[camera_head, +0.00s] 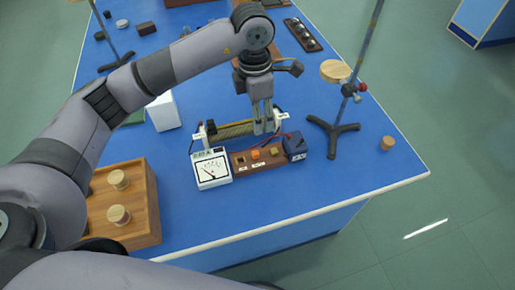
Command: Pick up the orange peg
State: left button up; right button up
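The orange peg (255,154) sits on a narrow brown wooden strip (239,163) at the front of a small apparatus on the blue bench. It shows as a small orange block between a dark piece and a yellowish piece. My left gripper (264,130) points down just behind and slightly right of the peg, in front of a coil (232,130). Its two fingers look close together. Nothing is seen between them, but I cannot tell how far they are open. My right gripper is not in view.
A white meter (211,168) is left of the strip, and a dark blue block (295,147) is at its right end. A stand (333,127) rises to the right. A wooden tray (147,213) with round pieces lies front left.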

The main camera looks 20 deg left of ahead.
pick_arm(q)
jog(key=a, duration=0.2)
jog(key=p, duration=0.4)
send_over(256, 152)
jog(key=shift+y, duration=0.4)
jog(key=f, duration=0.7)
jog(key=s+f, duration=0.1)
jog(key=f, duration=0.3)
jog(key=shift+a+f, duration=0.1)
jog(key=shift+f, duration=0.15)
jog(key=f, duration=0.1)
jog(key=f+p, duration=0.1)
jog(key=f, duration=0.1)
jog(key=f+p, duration=0.1)
jog(key=shift+w+f, duration=0.35)
jog(key=shift+w, duration=0.05)
jog(key=shift+f, duration=0.3)
grip_shut()
